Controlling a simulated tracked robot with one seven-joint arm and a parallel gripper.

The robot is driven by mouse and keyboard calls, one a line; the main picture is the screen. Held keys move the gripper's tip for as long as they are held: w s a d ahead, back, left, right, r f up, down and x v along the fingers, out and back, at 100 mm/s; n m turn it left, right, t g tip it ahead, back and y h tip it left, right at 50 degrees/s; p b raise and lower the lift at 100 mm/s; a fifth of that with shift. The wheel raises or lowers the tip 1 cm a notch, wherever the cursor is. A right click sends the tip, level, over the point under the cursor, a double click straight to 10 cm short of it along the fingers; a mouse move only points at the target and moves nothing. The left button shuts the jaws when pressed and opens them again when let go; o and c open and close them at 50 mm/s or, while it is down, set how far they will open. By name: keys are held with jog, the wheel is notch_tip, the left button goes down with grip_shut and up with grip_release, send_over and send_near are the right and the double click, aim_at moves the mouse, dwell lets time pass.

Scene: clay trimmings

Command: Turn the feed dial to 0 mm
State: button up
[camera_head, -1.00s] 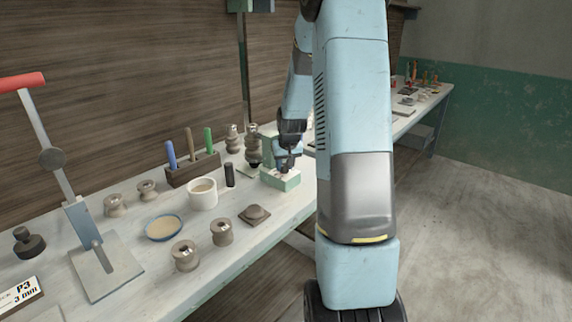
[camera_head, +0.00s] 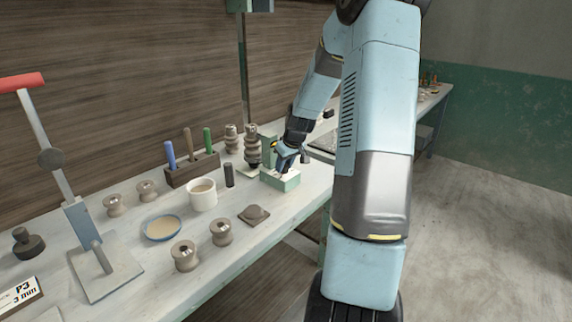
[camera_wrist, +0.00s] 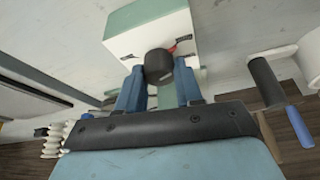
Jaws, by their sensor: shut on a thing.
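The feed dial is a dark round knob (camera_wrist: 158,66) in the wrist view, on the pale face of a box with a green side (camera_wrist: 150,14). A small red mark shows beside the knob, and a dark tick lies to its left. No numbers can be read, so the setting is unclear. My gripper (camera_wrist: 160,80) has its blue fingers on both sides of the knob and is shut on it. In the head view my gripper (camera_head: 284,166) reaches down onto the pale green box (camera_head: 281,181), and the knob is hidden there.
A dark cylinder (camera_head: 229,176), a white cup (camera_head: 202,195) and a rack of colored-handled tools (camera_head: 193,170) stand left of the box. Ribbed stacked pieces (camera_head: 252,140) stand behind the box.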

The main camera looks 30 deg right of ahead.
dwell(0.4)
jog(key=o, duration=1)
jog(key=shift+o, duration=0.2)
jog(key=v, duration=1.3)
jog(key=shift+s+r, duration=0.15)
jog(key=shift+r, duration=0.2)
jog(key=s+a+r+h, duration=0.1)
jog(key=s+a+r, duration=0.3)
jog(key=s+a, duration=0.3)
jog(key=s+a+r, duration=0.5)
jog(key=s+a, duration=0.1)
jog(key=a, duration=0.2)
jog(key=s+a+r+m, duration=0.1)
jog(key=s+a, duration=0.2)
jog(key=s, duration=0.5)
jog(key=s+a+r+t, duration=0.1)
jog(key=s+a, duration=0.2)
jog(key=s, duration=0.4)
jog(key=shift+s+m, duration=0.4)
